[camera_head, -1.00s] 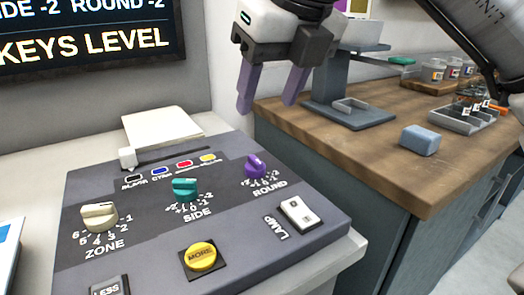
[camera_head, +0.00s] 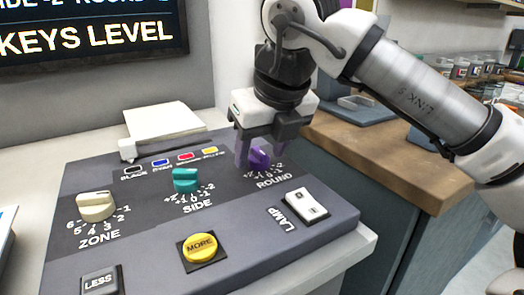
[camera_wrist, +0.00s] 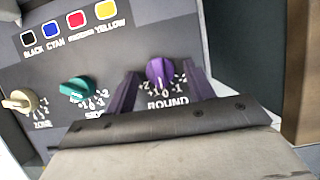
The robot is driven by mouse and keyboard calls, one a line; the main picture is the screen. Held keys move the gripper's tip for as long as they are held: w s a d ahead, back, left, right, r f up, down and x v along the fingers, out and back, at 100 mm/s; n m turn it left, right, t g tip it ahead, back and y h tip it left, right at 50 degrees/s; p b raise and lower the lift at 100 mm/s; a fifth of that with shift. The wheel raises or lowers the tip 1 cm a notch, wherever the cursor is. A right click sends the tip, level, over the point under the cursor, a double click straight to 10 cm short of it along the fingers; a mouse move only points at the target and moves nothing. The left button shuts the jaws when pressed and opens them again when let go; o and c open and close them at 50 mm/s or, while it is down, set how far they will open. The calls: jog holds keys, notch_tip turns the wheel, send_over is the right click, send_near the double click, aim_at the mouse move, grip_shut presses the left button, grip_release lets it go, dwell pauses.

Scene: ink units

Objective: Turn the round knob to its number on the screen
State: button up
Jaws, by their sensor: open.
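The purple ROUND knob (camera_head: 259,158) sits at the right of the console's dark panel, with numbers printed around its front side. It also shows in the wrist view (camera_wrist: 160,71). My gripper (camera_head: 257,160) is open and lowered over this knob, with one purple finger on each side. In the wrist view the fingers (camera_wrist: 162,88) stand apart with gaps to the knob. I cannot tell exactly which number its pointer marks. The wall screen (camera_head: 90,35) is cut off at the top; it reads "ROUND -2" and "KEYS LEVEL".
The teal SIDE knob (camera_head: 185,180) and cream ZONE knob (camera_head: 96,206) stand to the left. The white LAMP switch (camera_head: 305,204), yellow MORE button (camera_head: 201,248) and LESS button (camera_head: 100,281) are nearer the front. A wooden-topped counter (camera_head: 390,165) is at the right.

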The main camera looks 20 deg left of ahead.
jog(key=shift+f, duration=0.1)
jog(key=c, duration=1)
jog(key=shift+o, duration=0.2)
jog(key=shift+w+r+n+g+y+p, duration=0.1)
jog(key=shift+r+n+g+y+p, duration=0.15)
jog(key=shift+n+p, duration=0.7)
jog(key=n+g+p, duration=0.1)
jog(key=n+p, duration=0.1)
jog(key=n, duration=0.1)
jog(key=shift+w+n+y, duration=0.1)
jog(key=shift+n+y, duration=0.25)
jog(key=n+g+p, duration=0.1)
jog(key=n, duration=0.1)
jog(key=n+g+p, duration=0.1)
jog(key=n, duration=0.1)
jog(key=shift+w+f, duration=0.1)
jog(key=shift+w, duration=0.1)
jog(key=shift+n+g+p, duration=0.45)
jog(key=shift+n+p, duration=0.2)
jog(key=shift+n, duration=0.45)
jog(key=shift+f, duration=0.1)
